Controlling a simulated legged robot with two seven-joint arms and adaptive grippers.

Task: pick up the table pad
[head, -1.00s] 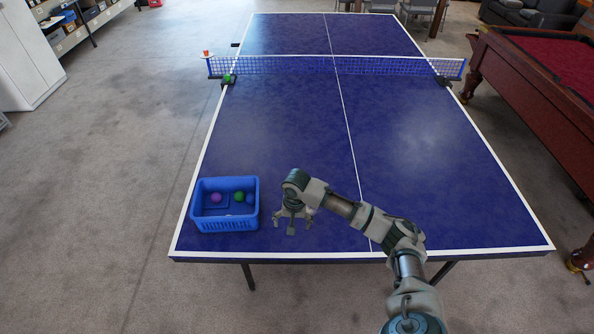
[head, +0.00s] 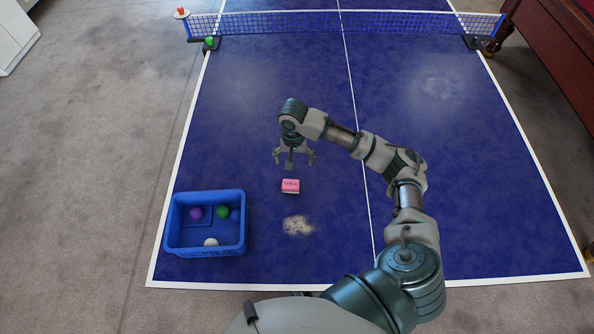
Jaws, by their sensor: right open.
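The table pad looks like a small pink block (head: 290,185) with dark marking on top and a pale lower edge. It lies flat on the blue table tennis table (head: 420,225), right of the basket. My right gripper (head: 293,163) points down with its fingers spread, open and empty. In the picture it is just above the pad, towards the net, and does not appear to touch it. How high it hangs over the table is hard to tell. My left gripper is not in view.
A blue basket (head: 205,251) holding purple, green, blue and white balls stands left of the pad. A pale dusty patch (head: 298,226) lies on the near side of the pad. The net (head: 275,24) crosses the far table. A green ball (head: 210,41) sits by its left post.

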